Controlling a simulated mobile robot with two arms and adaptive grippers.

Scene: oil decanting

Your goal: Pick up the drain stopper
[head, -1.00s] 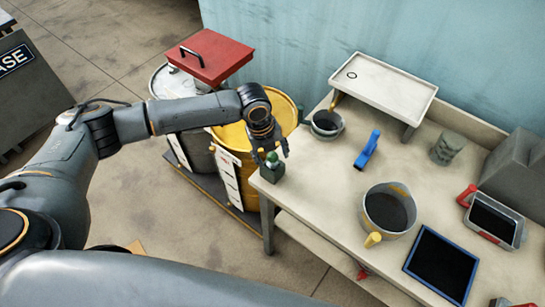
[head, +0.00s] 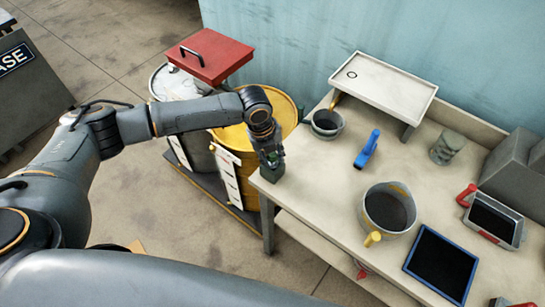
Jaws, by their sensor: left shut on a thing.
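The drain stopper, as I take it, is a small green-topped thing with a dark green blocky base (head: 271,174) at the left corner of the workbench (head: 310,190). My left gripper (head: 271,160) points down over it, with its fingers shut on its green upper part. The fingers hide most of the top. The base appears to be still on the bench top. My right gripper is not in view.
A grey pot (head: 326,123), a blue tool (head: 367,149), a large pot with a yellow handle (head: 389,208) and a blue-framed black tray (head: 441,264) stand on the bench. A raised white tray (head: 383,84) is behind. A yellow drum (head: 235,138) stands left.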

